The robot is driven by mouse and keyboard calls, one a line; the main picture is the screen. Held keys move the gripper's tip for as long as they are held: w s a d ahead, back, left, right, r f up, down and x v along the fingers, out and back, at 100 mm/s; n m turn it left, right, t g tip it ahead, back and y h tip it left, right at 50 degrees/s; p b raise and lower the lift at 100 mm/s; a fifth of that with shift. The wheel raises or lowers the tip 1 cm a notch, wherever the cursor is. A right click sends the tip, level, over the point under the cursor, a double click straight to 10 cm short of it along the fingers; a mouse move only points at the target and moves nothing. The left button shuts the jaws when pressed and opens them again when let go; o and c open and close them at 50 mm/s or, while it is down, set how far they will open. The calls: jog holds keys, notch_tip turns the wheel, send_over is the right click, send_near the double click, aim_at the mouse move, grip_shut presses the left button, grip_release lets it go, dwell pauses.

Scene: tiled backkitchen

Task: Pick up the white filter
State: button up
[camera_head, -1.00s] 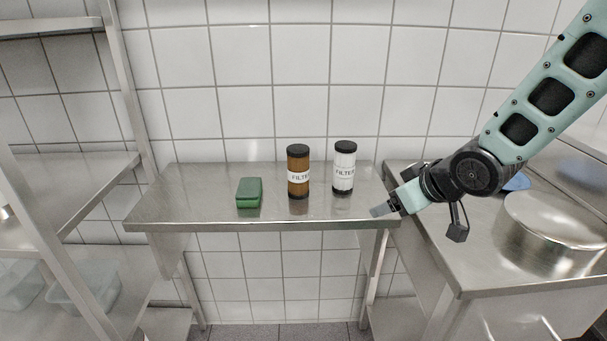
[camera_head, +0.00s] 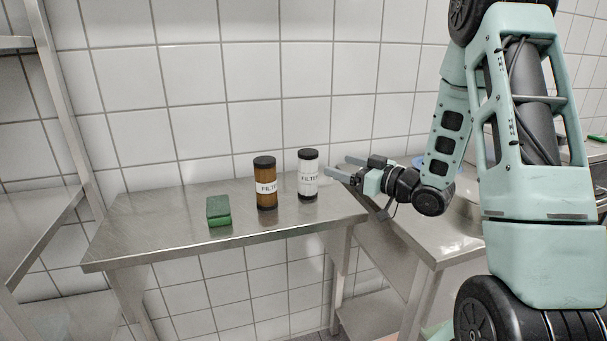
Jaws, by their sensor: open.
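The white filter (camera_head: 308,178) is an upright white cylinder with black end caps and a "FILTER" label. It stands on the steel table (camera_head: 150,234) near its right end. My gripper (camera_head: 339,167) is open just to the right of the white filter, with its fingers pointing left toward it. No finger is clearly around the filter, and I cannot tell whether one touches it.
A brown filter (camera_head: 265,188) with black caps stands upright just left of the white one. A green box-shaped thing (camera_head: 218,211) lies further left. A steel counter (camera_head: 432,236) adjoins on the right. A steel shelf rack (camera_head: 40,215) stands at the left. The table's left part is clear.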

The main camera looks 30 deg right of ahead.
aim_at(303, 155)
jog(key=shift+p+x, duration=1.3)
jog(key=shift+x, duration=5.2)
jog(key=shift+s+a+f, duration=0.1)
jog(key=shift+a, duration=0.1)
jog(key=c, duration=1.1)
